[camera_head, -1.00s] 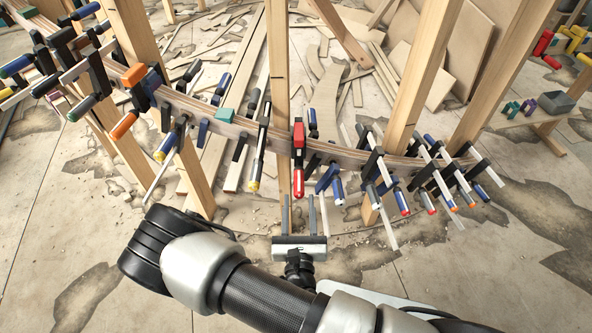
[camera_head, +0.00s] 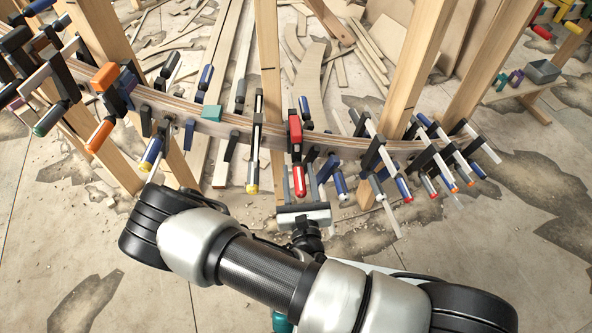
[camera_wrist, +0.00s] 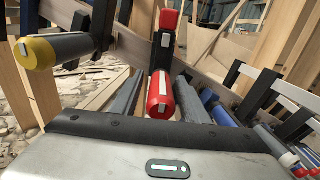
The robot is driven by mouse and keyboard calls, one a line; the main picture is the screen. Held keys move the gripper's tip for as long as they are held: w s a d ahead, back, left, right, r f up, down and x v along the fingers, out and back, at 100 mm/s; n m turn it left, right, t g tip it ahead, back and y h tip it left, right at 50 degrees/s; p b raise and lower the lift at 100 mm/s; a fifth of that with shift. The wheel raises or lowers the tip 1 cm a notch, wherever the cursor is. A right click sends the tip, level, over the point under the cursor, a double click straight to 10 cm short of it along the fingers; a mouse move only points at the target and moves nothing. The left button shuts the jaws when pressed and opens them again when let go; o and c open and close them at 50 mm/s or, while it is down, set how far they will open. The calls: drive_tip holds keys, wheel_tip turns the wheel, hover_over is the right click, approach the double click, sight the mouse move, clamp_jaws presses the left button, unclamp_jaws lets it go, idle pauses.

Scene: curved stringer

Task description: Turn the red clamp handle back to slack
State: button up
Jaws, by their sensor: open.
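The red clamp (camera_head: 295,133) sits on the curved laminated wooden stringer (camera_head: 222,128), near the middle of the head view. Its red handle (camera_head: 299,181) hangs below the stringer on the near side. In the wrist view the red handle (camera_wrist: 161,95) points toward the camera, with a pale strip along it. My gripper (camera_head: 299,186) is open, its two grey fingers reaching up on either side of the handle. In the wrist view the fingers (camera_wrist: 160,97) show left and right of the handle, with gaps visible. I see no grip on it.
A yellow-tipped clamp (camera_head: 254,145) stands close on the left and blue-handled clamps (camera_head: 338,181) close on the right. Wooden posts (camera_head: 269,60) rise behind the stringer. Wood offcuts lie on the cracked floor.

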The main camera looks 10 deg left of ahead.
clamp_jaws()
idle(0.3)
